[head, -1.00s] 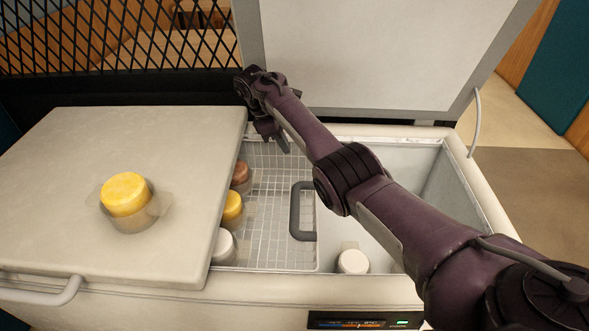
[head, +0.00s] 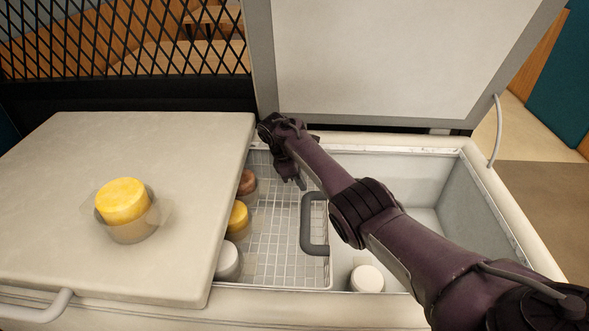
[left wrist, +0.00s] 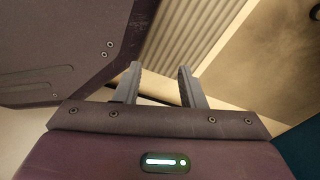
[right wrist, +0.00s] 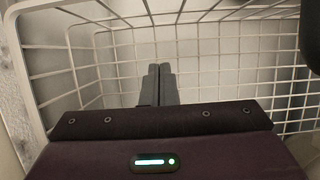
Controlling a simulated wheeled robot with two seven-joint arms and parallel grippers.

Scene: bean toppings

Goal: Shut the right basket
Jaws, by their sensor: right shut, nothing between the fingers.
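A pale chest freezer (head: 380,312) has its right lid (head: 400,55) standing open, tilted back. Its left lid (head: 60,150) lies flat and closed over the left side. A white wire basket (head: 270,262) with a dark grey handle (head: 307,238) hangs in the open part. My right gripper (head: 302,184) is shut and empty, with its fingers pointing down into the basket. In the right wrist view, its closed fingers (right wrist: 159,70) have wire walls around them. My left gripper (left wrist: 160,68) is open and empty in the left wrist view, away from the freezer interior.
Tubs with brown (head: 247,182), yellow (head: 237,216) and white (head: 228,260) tops stand along the basket's left side. A white-topped tub (head: 367,279) is in the right compartment. A yellow-topped tub (head: 124,202) sits on the left lid. A black mesh fence (head: 120,45) stands behind.

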